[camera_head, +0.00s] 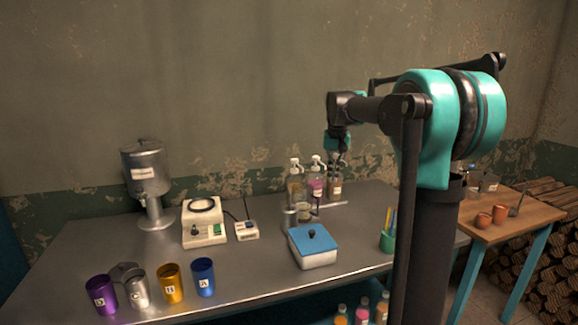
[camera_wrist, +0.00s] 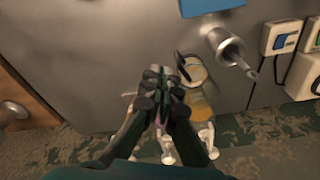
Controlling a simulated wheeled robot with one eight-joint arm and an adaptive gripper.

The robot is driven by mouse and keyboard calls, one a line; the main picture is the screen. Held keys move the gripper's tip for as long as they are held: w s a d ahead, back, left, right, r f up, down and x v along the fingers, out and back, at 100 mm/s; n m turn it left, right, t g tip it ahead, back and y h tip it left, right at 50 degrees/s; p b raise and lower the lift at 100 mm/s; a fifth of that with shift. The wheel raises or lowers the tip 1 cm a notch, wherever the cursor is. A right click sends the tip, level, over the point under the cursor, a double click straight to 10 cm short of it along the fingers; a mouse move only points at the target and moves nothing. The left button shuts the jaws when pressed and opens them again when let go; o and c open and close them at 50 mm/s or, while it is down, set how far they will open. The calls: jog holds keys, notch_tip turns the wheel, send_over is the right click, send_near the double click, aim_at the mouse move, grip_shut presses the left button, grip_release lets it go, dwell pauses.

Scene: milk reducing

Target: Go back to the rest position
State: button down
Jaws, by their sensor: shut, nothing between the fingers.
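My gripper (camera_wrist: 162,75) is shut and empty in the wrist view, its fingers together above the metal table. In the head view my gripper (camera_head: 339,158) hangs from the teal and black arm near the back of the table, in front of the pump bottles (camera_head: 317,180). The bottles also show below the fingers in the wrist view (camera_wrist: 206,135), partly covered by them. A glass jar with yellowish content (camera_wrist: 193,72) is just right of the fingers. Whether the fingers touch anything is not clear.
The metal table (camera_head: 110,250) holds a dispenser (camera_head: 147,170), a hot plate (camera_head: 204,222), several coloured cups (camera_head: 171,284), a blue-lidded box (camera_head: 313,247) and a green pen holder (camera_head: 388,241). A wooden side table (camera_head: 535,212) with clay pots stands at the right. The table's front centre is clear.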

jog(key=s+d+f+t, duration=0.1)
jog(key=s+d+f, duration=0.1)
jog(key=s+f, duration=1.1)
jog(key=s+d+f+n+t, duration=0.1)
jog(key=s+d+f, duration=0.1)
jog(key=s+f, duration=1)
jog(key=s, duration=0.6)
jog(key=shift+s+f+n+t, duration=0.3)
jog(key=shift+s+f+t, duration=0.05)
jog(key=shift+t, duration=0.05)
